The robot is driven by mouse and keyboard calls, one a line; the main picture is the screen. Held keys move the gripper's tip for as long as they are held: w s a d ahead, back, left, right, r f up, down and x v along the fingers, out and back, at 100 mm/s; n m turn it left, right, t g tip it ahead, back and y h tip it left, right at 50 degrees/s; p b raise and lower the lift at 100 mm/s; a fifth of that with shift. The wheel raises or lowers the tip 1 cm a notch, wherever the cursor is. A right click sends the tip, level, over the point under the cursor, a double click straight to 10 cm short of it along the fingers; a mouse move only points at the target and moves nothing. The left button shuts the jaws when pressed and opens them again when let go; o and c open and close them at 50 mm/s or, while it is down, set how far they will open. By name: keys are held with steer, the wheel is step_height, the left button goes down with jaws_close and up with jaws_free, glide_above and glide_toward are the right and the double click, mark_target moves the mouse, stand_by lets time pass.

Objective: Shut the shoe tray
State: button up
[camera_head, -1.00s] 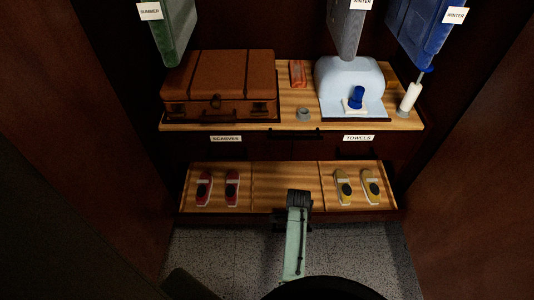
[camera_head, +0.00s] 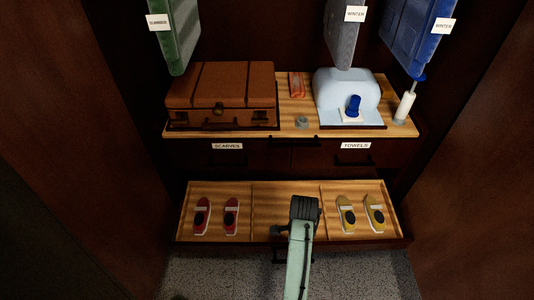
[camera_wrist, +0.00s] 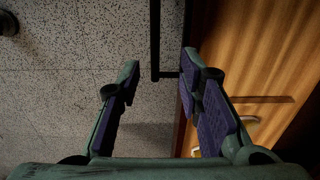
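The shoe tray (camera_head: 270,196) is a shallow wooden tray that stands pulled out at the bottom of the dark closet. A pair of red shoes (camera_head: 216,216) lies on its left and a pair of yellow shoes (camera_head: 360,214) on its right. A black bar handle (camera_wrist: 155,40) is on its front, partly hidden by my arm in the head view. My gripper (camera_wrist: 160,65) is open and empty at the tray's front. In the wrist view, one finger is over the floor, the other overlaps the tray's front edge, and the handle appears ahead between the fingertips. My arm mostly hides the gripper in the head view.
Above the tray are shut drawers labelled scarves (camera_head: 227,146) and towels (camera_head: 355,146). The top above them holds a brown suitcase (camera_head: 222,92) and a light-blue item (camera_head: 346,86). Closet walls stand on both sides. Speckled floor (camera_head: 220,275) is clear before the tray.

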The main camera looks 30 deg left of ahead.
steer(key=w+a+r+n+t+y+b, duration=0.1)
steer(key=w+a+r+n+t+y, duration=0.2)
steer(key=w+a+r, duration=0.3)
steer(key=w+a+r+n+t+y+b, duration=0.1)
steer(key=w+a+r+n+t+y, duration=0.3)
steer(key=a+r, duration=0.9)
steer(key=shift+w+a+r+n+t, duration=0.4)
steer(key=shift+w+r, duration=0.45)
steer(key=shift+w, duration=0.5)
